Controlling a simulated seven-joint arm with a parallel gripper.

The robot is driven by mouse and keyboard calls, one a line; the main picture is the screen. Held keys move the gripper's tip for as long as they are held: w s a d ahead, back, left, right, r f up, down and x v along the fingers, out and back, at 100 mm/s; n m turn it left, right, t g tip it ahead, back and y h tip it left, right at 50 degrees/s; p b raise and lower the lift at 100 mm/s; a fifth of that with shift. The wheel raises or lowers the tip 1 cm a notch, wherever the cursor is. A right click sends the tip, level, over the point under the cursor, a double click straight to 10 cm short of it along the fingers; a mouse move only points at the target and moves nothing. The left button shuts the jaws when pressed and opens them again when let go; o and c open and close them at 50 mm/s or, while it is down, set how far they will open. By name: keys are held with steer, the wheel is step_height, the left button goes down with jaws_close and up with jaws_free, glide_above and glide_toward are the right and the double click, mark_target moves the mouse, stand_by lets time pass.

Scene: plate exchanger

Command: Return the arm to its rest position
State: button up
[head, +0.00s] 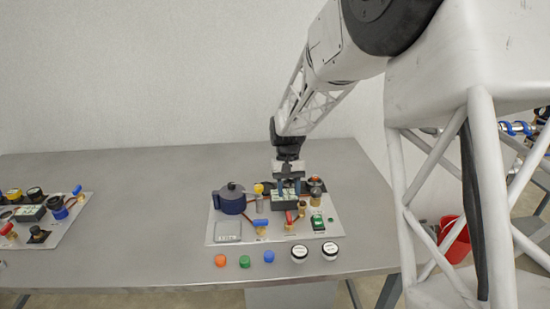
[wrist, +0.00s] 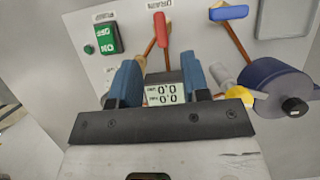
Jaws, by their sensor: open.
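My gripper (head: 290,186) is above the right-hand panel (head: 224,240) on the grey table, pointing down. In the wrist view my gripper (wrist: 158,80) shows two blue fingers apart, one on each side of a small display unit (wrist: 166,95) with digits on it. The display unit also shows below my gripper in the head view (head: 285,201). I cannot tell whether the fingers touch it. My arm reaches in from the upper right.
The panel holds a dark blue pump (head: 231,199), a red-handled valve (head: 290,218), a blue-handled valve (head: 261,223) and a green switch (head: 318,223). Several coloured buttons line the table's front. Another panel (head: 66,222) sits at the left. The table (head: 140,200) between them is clear.

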steer(key=s+d+r+t, duration=0.2)
steer(key=s+d+r, duration=0.1)
steer(key=s+r, duration=0.55)
steer(key=s+d+r+t, duration=0.2)
steer(key=s, duration=1.2)
steer(key=s+d+r+t, duration=0.2)
steer(key=s+r+t, duration=0.1)
steer(key=s, duration=1.1)
steer(key=shift+s+d+r, duration=0.15)
steer(key=shift+s+d, duration=0.05)
steer(key=shift+w+m, duration=0.15)
steer(key=shift+m, duration=0.15)
stand_by(0.4)
